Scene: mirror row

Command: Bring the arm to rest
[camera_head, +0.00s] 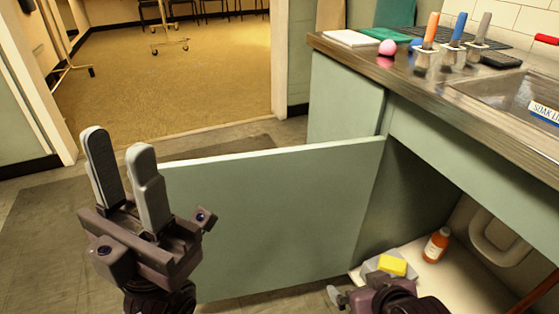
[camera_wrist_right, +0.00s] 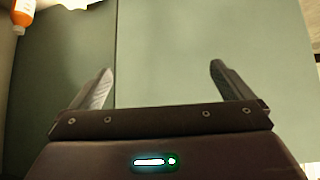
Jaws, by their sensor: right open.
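My left gripper (camera_head: 118,145) is raised in front of the open green cabinet door, at the left of the head view. Its two grey fingers stand apart with nothing between them. My right gripper (camera_wrist_right: 162,75) is open and empty in the right wrist view, facing green panels. In the head view my right gripper (camera_head: 352,295) is partly cut off at the bottom edge, low by the cabinet opening. A yellow sponge (camera_head: 393,265) on a grey item lies just behind it. I cannot tell whether they touch.
The green cabinet door (camera_head: 270,210) stands open across the middle. An orange bottle (camera_head: 436,246) stands inside the cabinet, near a white pipe (camera_head: 495,245). The counter (camera_head: 440,95) above holds a pink ball (camera_head: 387,47), several handled tools and a sink. Floor is free toward the doorway.

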